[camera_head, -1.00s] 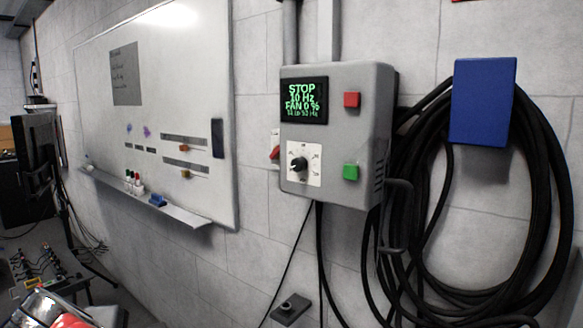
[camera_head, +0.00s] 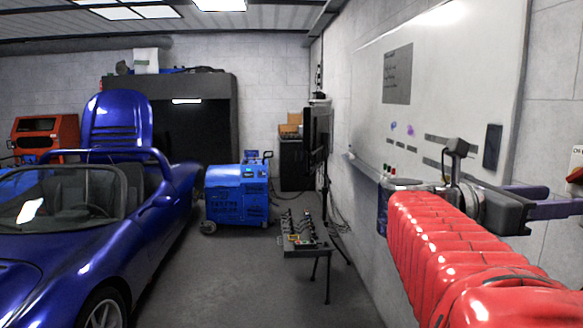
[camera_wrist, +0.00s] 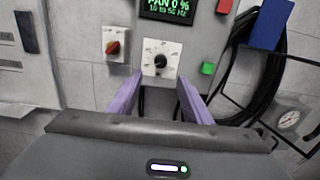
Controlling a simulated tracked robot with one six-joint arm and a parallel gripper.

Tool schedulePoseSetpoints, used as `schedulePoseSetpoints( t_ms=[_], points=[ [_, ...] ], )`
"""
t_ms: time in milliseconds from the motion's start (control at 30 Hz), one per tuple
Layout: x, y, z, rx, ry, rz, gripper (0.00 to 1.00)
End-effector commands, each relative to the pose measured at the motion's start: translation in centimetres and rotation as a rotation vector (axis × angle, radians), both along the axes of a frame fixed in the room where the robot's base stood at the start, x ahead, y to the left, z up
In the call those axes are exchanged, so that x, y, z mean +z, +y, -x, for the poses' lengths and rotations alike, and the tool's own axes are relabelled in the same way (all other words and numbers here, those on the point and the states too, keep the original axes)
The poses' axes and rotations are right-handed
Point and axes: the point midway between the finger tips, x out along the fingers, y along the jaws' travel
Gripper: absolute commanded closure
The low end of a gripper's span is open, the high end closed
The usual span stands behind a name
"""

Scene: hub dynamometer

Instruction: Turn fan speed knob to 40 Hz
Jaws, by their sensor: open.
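The fan speed knob (camera_wrist: 160,60) is a small black round knob on a white dial plate (camera_wrist: 150,71) on the grey control box, in the wrist view. Above it, the display (camera_wrist: 168,9) is cut off at the top; its green text reads FAN 0 % and 10 to 50 Hz. My gripper (camera_wrist: 160,80) is open, its purple fingers apart below and either side of the knob; no contact shows. In the head view my gripper (camera_head: 555,200) reaches to the right edge; the knob is out of that view.
In the head view, the whiteboard (camera_head: 440,90) lines the wall and a blue car (camera_head: 100,220) stands left.

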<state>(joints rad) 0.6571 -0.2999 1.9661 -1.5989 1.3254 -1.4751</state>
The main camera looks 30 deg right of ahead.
Motion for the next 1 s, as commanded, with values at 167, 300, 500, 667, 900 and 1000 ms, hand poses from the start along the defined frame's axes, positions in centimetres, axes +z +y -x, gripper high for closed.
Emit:
schedulePoseSetpoints(
  t_ms=[167, 300, 500, 667, 900, 1000],
  points=[
    [-0.1, 0.0, 0.0, 0.001, -0.003, -0.001, 0.55],
    [-0.1, -0.1, 0.1, 0.001, -0.004, -0.002, 0.55],
    [-0.1, -1.1, 0.5, -0.001, -0.004, -0.002, 0.55],
    [-0.1, -2.5, 1.2, -0.002, -0.004, -0.002, 0.55],
    [-0.2, -4.9, 2.2, -0.002, -0.004, -0.002, 0.55],
    [-0.1, -5.9, 2.6, -0.002, -0.004, -0.002, 0.55]
  ],
)
